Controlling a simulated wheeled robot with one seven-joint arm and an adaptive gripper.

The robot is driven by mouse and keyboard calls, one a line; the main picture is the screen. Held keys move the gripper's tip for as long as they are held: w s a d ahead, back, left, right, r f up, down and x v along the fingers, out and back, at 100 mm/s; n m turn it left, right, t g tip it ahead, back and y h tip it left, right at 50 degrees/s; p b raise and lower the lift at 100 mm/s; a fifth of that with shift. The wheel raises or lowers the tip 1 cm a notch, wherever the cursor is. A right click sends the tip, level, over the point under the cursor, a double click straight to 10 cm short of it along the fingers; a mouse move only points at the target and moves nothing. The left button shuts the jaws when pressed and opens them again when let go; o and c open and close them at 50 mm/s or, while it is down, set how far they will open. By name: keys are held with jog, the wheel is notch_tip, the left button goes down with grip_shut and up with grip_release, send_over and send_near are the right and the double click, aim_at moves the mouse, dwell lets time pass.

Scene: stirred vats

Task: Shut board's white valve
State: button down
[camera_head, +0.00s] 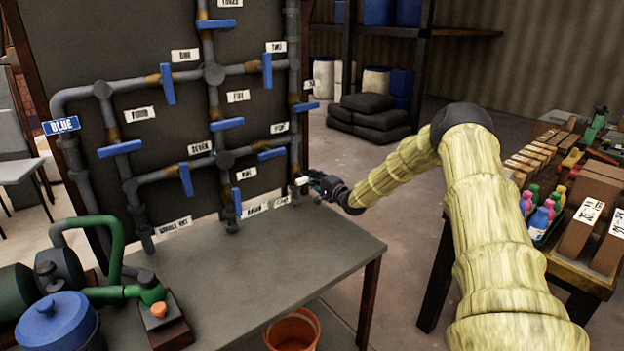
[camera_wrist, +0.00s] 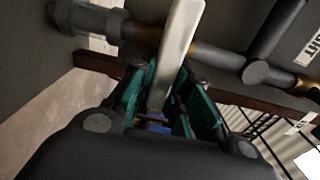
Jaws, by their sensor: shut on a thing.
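The dark board (camera_head: 150,120) carries grey pipes and several blue valve handles (camera_head: 167,84). The white valve handle (camera_head: 302,181) sits low at the board's right edge, just above the grey bench. My gripper (camera_head: 316,184) is at that handle, reaching in from the right. In the wrist view the white handle (camera_wrist: 176,50) runs as a long bar across a pipe, its lower end between the green-padded fingers of my gripper (camera_wrist: 158,103). The gripper is shut on it. The handle's held end is partly hidden by the fingers.
The grey bench (camera_head: 260,262) lies below the board, its right part clear. A table with boxes and bottles (camera_head: 540,222) stands at the right.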

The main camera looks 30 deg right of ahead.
jog(key=c, duration=1.3)
grip_release()
jog(key=shift+s+d+f, duration=0.1)
jog(key=shift+d, duration=0.05)
jog(key=shift+c, duration=0.2)
jog(key=s, duration=1.1)
jog(key=shift+s+d, duration=0.4)
